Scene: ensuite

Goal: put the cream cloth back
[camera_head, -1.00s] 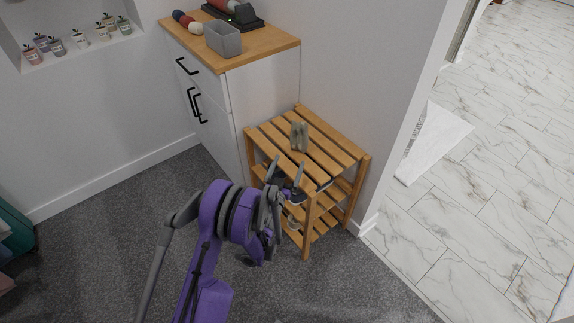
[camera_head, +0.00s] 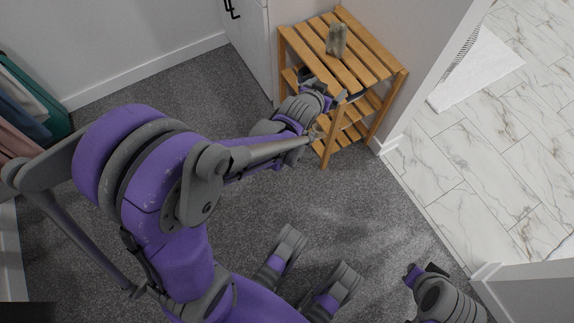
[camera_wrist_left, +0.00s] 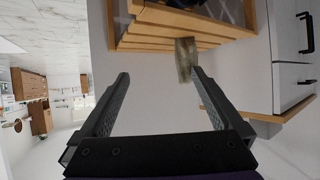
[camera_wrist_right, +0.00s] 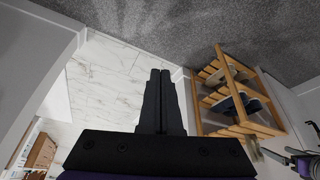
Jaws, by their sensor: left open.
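A small beige-grey item (camera_head: 336,40), which looks like the cream cloth, stands on the slatted top of the wooden rack (camera_head: 374,64). It also shows in the left wrist view (camera_wrist_left: 186,59), just beyond and between the fingertips, and at the rack's top in the right wrist view (camera_wrist_right: 253,149). My left gripper (camera_head: 337,94) is open and empty beside the front of the rack, apart from the cloth; its fingers show wide apart in the left wrist view (camera_wrist_left: 160,76). My right gripper (camera_wrist_right: 159,72) is shut with nothing visible in it.
Dark shoes (camera_wrist_right: 237,104) sit on the rack's lower shelves. A white cabinet (camera_head: 247,35) stands left of the rack, against the wall. A wall edge and marble floor (camera_head: 470,150) lie to the right. Grey carpet (camera_head: 340,220) in front is clear. Hanging clothes (camera_head: 22,110) are at far left.

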